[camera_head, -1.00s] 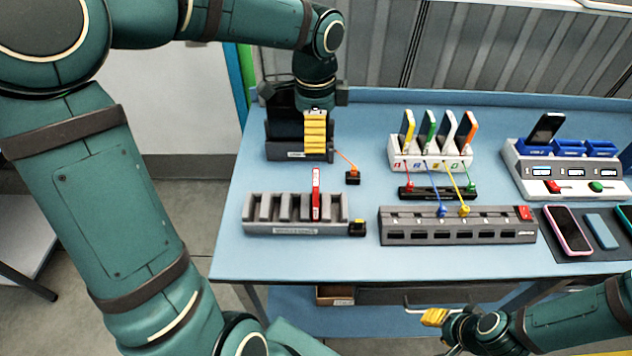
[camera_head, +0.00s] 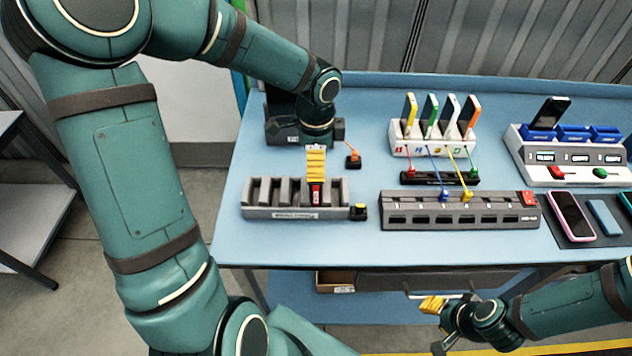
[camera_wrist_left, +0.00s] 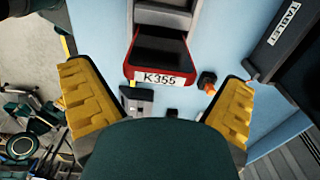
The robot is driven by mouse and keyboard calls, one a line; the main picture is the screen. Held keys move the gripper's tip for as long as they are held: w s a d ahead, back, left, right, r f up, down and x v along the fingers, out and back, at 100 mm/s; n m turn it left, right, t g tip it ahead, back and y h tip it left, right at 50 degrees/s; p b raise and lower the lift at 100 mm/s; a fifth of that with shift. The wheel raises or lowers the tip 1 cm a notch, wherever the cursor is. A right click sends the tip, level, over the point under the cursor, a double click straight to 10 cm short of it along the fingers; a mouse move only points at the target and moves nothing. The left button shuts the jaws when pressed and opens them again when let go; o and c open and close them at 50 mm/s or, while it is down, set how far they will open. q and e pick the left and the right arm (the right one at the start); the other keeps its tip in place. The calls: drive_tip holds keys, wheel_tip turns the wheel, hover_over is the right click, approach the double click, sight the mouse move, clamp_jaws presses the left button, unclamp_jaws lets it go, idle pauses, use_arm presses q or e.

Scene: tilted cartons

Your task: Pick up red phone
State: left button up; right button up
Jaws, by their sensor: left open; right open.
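The red phone (camera_head: 317,196) stands upright in a slot of the grey slotted rack (camera_head: 268,213), seen edge-on in the head view. In the left wrist view the red phone (camera_wrist_left: 160,50) shows a dark screen and a white K355 label. My left gripper (camera_head: 316,163) is open just above and behind it, its yellow pads partly overlapping it in the head view. In the left wrist view the pads of my left gripper (camera_wrist_left: 160,95) lie on either side of the phone, apart from it. My right gripper (camera_head: 434,305) is open and empty, low in front of the table.
A small black block with an orange plug (camera_head: 353,160) sits right of my left gripper. A dark tablet stand (camera_head: 280,130) is behind it. A white charging rack (camera_head: 430,140), a grey dock strip (camera_head: 455,210) and a phone station (camera_head: 570,165) fill the right side.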

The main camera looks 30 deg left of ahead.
use_arm(q)
drive_tip(key=shift+f, duration=0.75)
drive_tip(key=c, duration=0.9)
drive_tip(key=shift+r, duration=0.1)
